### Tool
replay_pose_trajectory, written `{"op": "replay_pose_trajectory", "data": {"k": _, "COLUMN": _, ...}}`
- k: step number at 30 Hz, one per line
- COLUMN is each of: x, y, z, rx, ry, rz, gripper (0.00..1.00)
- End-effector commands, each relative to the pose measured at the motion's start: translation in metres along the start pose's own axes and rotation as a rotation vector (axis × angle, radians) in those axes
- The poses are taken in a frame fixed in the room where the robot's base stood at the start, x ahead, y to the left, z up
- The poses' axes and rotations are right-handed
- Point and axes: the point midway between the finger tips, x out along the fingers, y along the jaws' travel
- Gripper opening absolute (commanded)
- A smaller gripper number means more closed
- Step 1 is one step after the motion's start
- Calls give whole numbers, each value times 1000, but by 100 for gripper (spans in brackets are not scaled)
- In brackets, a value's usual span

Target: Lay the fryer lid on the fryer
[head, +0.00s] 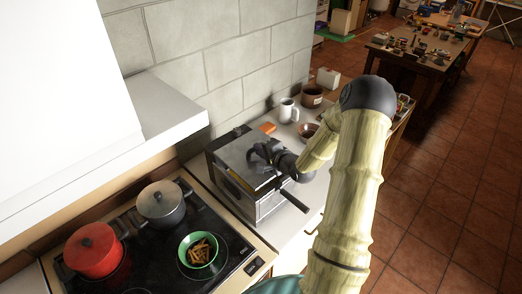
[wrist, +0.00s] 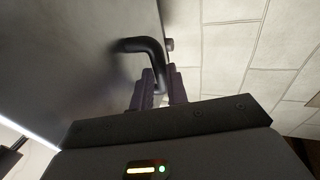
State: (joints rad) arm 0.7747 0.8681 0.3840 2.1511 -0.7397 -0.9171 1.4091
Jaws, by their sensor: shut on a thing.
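The fryer (head: 268,206) is a boxy metal appliance on the counter right of the hob, with a dark handle (head: 293,201) sticking out at its front. The grey fryer lid (head: 236,153) is over the fryer's top. My gripper (head: 267,157) is shut on the lid's dark handle. In the wrist view my gripper (wrist: 158,88) has its fingers around the bent dark handle (wrist: 143,45), and the flat grey lid (wrist: 75,60) fills the left. I cannot tell whether the lid touches the fryer's rim. My arm hides part of the counter to the right.
On the hob (head: 140,250) stand a red pot (head: 93,252), a grey lidded pot (head: 163,204) and a green bowl (head: 200,262) of fries. Behind the fryer are a white mug (head: 288,111), a brown bowl (head: 307,131) and an orange block (head: 267,128). A block wall (head: 215,60) runs behind.

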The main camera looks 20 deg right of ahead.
Motion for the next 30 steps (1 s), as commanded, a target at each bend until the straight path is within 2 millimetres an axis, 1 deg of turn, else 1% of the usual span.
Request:
{"op": "replay_pose_trajectory", "data": {"k": 1, "x": 2, "y": 6, "z": 0, "rx": 0, "ry": 1, "rz": -2, "gripper": 0}}
{"op": "replay_pose_trajectory", "data": {"k": 18, "x": 14, "y": 39, "z": 2, "rx": 0, "ry": 0, "rz": -1, "gripper": 0}}
{"op": "replay_pose_trajectory", "data": {"k": 24, "x": 17, "y": 47, "z": 2, "rx": -1, "ry": 0, "rz": -2, "gripper": 0}}
{"op": "replay_pose_trajectory", "data": {"k": 30, "x": 18, "y": 49, "z": 2, "rx": -1, "ry": 0, "rz": -2, "gripper": 0}}
